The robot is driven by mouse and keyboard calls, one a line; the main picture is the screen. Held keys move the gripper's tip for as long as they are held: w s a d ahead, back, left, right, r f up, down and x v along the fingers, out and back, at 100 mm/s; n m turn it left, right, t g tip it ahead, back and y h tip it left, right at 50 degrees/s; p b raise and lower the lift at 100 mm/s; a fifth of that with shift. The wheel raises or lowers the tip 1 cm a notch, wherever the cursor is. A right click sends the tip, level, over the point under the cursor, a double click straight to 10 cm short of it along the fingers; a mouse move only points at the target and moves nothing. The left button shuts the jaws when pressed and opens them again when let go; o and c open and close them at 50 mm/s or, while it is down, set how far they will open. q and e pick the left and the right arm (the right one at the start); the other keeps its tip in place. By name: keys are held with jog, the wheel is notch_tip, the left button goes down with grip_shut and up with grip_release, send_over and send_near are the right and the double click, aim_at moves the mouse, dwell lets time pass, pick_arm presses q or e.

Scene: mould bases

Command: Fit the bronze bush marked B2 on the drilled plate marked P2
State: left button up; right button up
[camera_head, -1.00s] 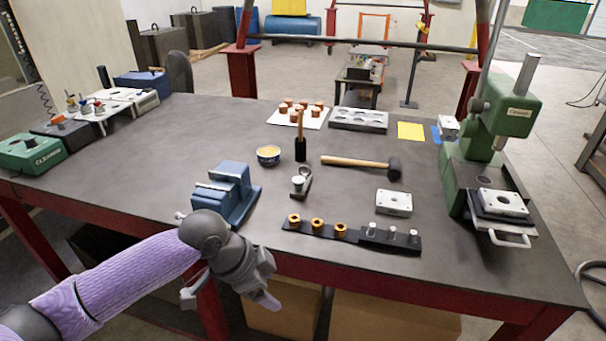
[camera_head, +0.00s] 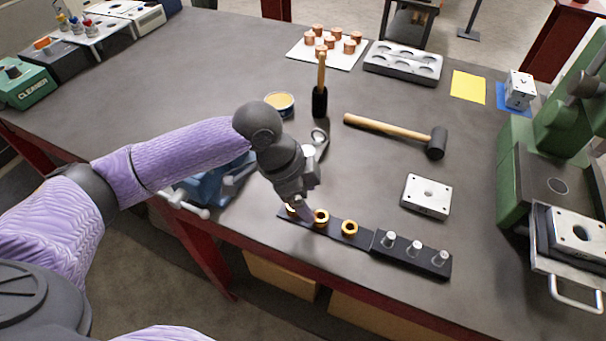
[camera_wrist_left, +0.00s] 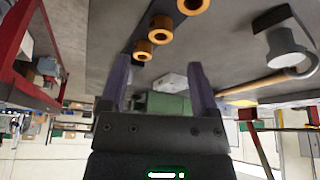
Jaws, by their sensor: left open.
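Three bronze bushes stand in a row on a black rack (camera_head: 330,233): the left one is mostly hidden by my gripper, the middle bush (camera_head: 321,217) and the right bush (camera_head: 349,228) show. I cannot read which is B2. My left gripper (camera_head: 307,210) is above the rack's left end, by the left and middle bushes, open and empty. In the left wrist view its two fingers (camera_wrist_left: 158,85) are apart, with the bushes (camera_wrist_left: 160,29) beyond. Drilled plates are on the bench (camera_head: 427,195), on the press (camera_head: 580,232) and at back right (camera_head: 520,88); their marks are unreadable. My right gripper is out of view.
Several silver pins (camera_head: 414,248) stand on the rack's right part. The blue vise (camera_head: 205,185) is left, partly behind my arm. The green press (camera_head: 518,165) is right.

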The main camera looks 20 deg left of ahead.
aim_at(319, 213)
pick_arm(q)
jog(key=b+x, duration=0.1)
jog(key=x, duration=0.5)
grip_shut()
jog(key=shift+r, duration=0.1)
jog(key=shift+r+p, duration=0.95)
jog(key=shift+p, duration=0.1)
jog(key=shift+f, duration=0.1)
